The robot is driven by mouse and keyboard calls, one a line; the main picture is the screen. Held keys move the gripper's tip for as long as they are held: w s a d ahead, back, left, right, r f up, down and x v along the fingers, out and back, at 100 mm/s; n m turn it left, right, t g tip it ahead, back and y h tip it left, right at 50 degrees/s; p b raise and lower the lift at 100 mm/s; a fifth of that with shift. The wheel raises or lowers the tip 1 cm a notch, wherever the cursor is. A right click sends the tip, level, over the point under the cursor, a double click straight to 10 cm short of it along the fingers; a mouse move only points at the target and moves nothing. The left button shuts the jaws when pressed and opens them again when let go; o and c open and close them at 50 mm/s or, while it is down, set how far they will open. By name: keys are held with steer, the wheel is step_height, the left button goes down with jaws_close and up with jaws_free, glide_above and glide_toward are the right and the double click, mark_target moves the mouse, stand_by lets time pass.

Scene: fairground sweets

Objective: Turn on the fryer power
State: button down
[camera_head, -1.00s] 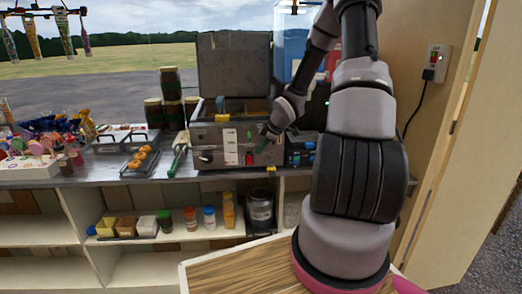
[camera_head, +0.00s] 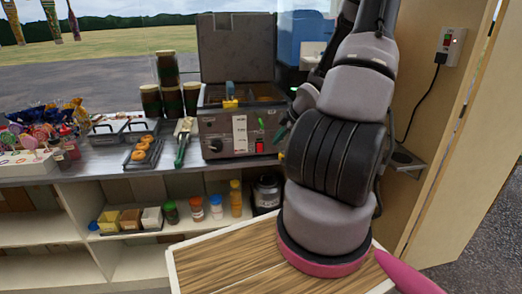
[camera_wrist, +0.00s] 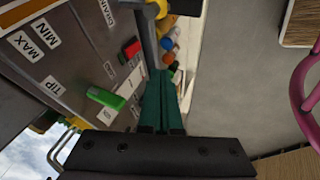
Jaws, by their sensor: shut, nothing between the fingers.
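The fryer (camera_head: 215,145) is a grey metal box on the counter with its lid raised. Its front panel has a black knob (camera_head: 214,146), a white label strip, a green part (camera_head: 261,125) and a red switch (camera_head: 260,146). In the wrist view the green part (camera_wrist: 107,98) and the red switch (camera_wrist: 131,49) show on the panel left of my fingers. My gripper (camera_wrist: 160,75) is shut and empty, its green fingers side by side. In the head view my gripper (camera_head: 281,132) is just right of the green part, seemingly apart from the panel.
A tray of doughnuts (camera_head: 144,152) and green-handled tongs (camera_head: 182,143) lie left of the fryer. Dark jars (camera_head: 168,98) stand behind. A wall socket (camera_head: 447,45) with a plugged cable is at right.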

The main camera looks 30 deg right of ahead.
mark_target(263, 149)
steer(key=x, duration=0.4)
steer(key=w+d+x, duration=0.1)
steer(key=x, duration=0.3)
steer(key=w+r+x, duration=0.1)
steer(key=x, duration=0.3)
steer(key=shift+w+d, duration=0.1)
steer(key=shift+d, duration=0.15)
steer(key=shift+w, duration=0.3)
steer(key=shift+w+d, duration=0.15)
steer(key=shift+w, duration=0.1)
